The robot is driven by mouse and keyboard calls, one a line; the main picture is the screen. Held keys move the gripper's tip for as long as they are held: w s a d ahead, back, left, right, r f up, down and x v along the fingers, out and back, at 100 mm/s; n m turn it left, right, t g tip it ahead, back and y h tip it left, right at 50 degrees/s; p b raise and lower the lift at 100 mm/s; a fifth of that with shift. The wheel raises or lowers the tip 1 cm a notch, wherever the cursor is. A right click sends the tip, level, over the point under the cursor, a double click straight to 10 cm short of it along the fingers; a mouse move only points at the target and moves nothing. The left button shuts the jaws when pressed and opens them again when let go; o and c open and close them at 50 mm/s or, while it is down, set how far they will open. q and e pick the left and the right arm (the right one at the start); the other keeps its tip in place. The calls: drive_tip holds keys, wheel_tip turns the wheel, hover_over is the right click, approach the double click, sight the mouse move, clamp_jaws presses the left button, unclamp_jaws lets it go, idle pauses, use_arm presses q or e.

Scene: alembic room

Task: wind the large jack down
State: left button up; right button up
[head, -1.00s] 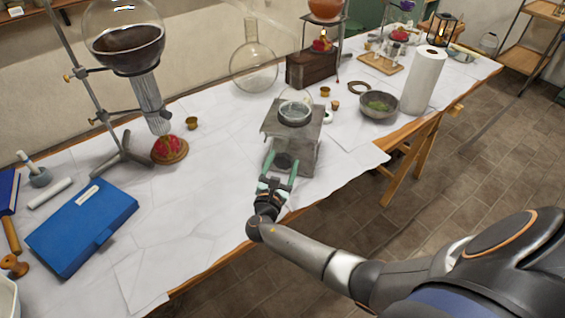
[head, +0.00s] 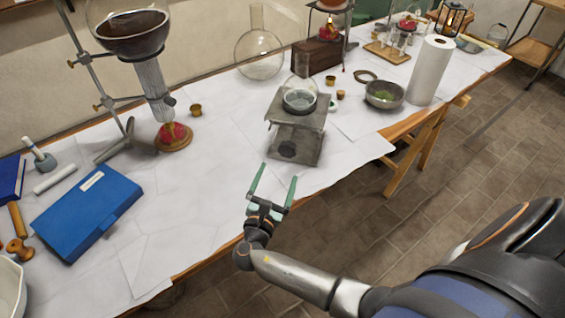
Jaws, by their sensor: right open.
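The large jack (head: 297,141) is a grey metal lab jack standing on the white-covered table, right of centre in the head view. A dark round knob (head: 287,149) shows on its front face. A round glass flask (head: 300,97) with clear liquid rests on its top plate. My right gripper (head: 274,181) is in front of the jack, over the table's front part. Its two green fingers are spread apart and empty, pointing toward the jack with a gap between them and the knob. My left gripper is not in view.
A blue case (head: 88,212) lies at the left. A stand (head: 84,60) holds a large flask above a red-based burner (head: 173,136). A metal bowl (head: 384,95) and a paper towel roll (head: 431,71) stand right of the jack. The table around my gripper is clear.

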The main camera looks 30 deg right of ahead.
drive_tip(key=v, duration=0.2)
drive_tip(key=shift+s+a, duration=0.25)
drive_tip(key=shift+s, duration=0.1)
idle(0.4)
